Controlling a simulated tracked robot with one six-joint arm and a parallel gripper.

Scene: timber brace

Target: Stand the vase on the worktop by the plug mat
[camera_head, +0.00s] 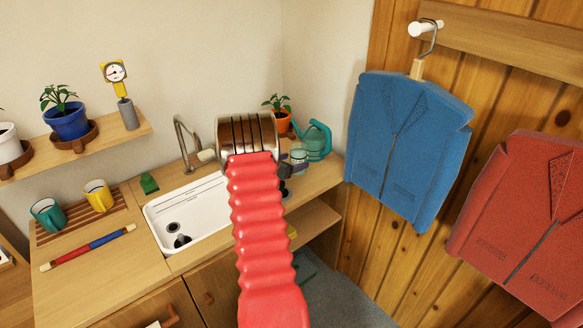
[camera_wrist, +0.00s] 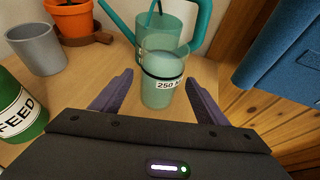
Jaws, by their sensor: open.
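No thing is plainly marked as the vase. A translucent green beaker (camera_wrist: 162,82) with a black band and a "250" label stands upright between the fingers of my gripper (camera_wrist: 160,84), which is open, with space on both sides. The beaker also shows in the head view (camera_head: 299,158), just right of my arm, where my gripper (camera_head: 289,168) is partly hidden. A plain grey tapered pot (camera_wrist: 36,50), possibly the vase, stands upright at the left of the wrist view. I cannot make out the plug mat; my red-sleeved arm covers part of the worktop (camera_head: 70,285).
A teal watering can (camera_wrist: 168,28) stands close behind the beaker. An orange plant pot (camera_wrist: 74,18) and a green "FEED" tin (camera_wrist: 18,108) are to the left. The white sink (camera_head: 190,215) lies left of my arm. A blue jacket (camera_head: 405,145) hangs at right.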

